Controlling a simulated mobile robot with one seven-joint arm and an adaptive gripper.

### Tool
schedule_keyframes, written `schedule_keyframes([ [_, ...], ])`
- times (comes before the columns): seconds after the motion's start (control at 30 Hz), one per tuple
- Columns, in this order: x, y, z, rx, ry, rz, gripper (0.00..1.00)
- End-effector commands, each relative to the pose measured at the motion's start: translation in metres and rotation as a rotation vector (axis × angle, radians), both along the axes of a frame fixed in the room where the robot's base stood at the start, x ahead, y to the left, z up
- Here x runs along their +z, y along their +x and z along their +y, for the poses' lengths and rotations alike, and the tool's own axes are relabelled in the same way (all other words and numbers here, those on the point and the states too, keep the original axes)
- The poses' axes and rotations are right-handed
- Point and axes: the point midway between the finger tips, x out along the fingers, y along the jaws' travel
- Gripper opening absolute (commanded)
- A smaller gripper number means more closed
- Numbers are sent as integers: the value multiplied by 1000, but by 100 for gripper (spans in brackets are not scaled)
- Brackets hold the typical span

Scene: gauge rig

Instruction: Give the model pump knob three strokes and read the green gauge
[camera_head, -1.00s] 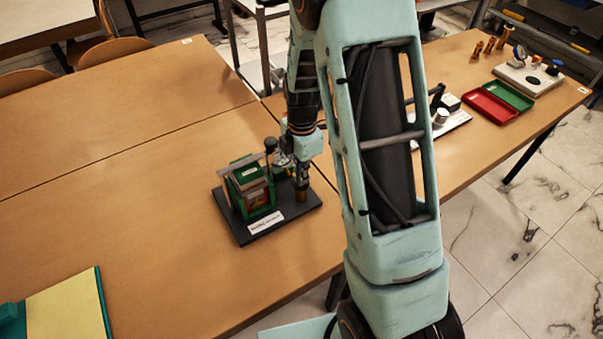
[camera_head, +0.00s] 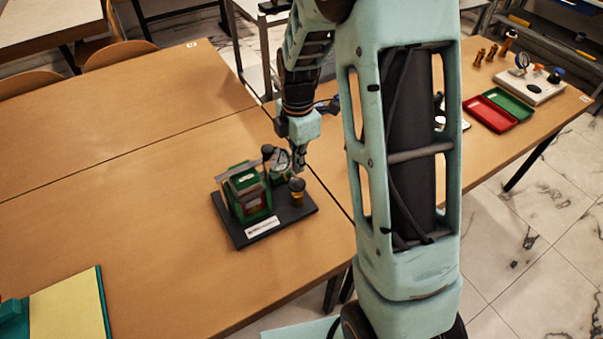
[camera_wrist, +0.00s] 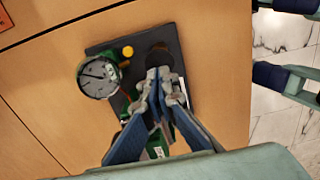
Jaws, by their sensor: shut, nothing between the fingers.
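The model pump stands on a black base (camera_head: 240,236) with a green housing (camera_head: 249,196). Its knob (camera_head: 297,187), a brass post with a dark top, stands at the base's right side. The green gauge (camera_head: 280,164) is behind it, partly hidden; in the wrist view its round dial (camera_wrist: 98,77) shows a dark needle, but the numbers are too small to read. My gripper (camera_head: 299,170) is shut and empty, just above the knob. In the wrist view the fingertips (camera_wrist: 164,76) are together in front of a dark round top, and any gap is hard to judge.
A dark ball-topped lever (camera_head: 267,150) stands beside the housing. A yellow folder (camera_head: 66,312) lies at front left. Red (camera_head: 490,113) and green (camera_head: 508,102) trays and a white gauge board (camera_head: 530,84) are on the right. The tabletop left of the pump is clear.

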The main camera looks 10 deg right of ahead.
Motion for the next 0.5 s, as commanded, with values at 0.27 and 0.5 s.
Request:
schedule_keyframes([
  [0.27, 50, 0, 0, 0, 0, -1, 0],
  [0.5, 63, 0, -1, 0, 0, 0, 0],
])
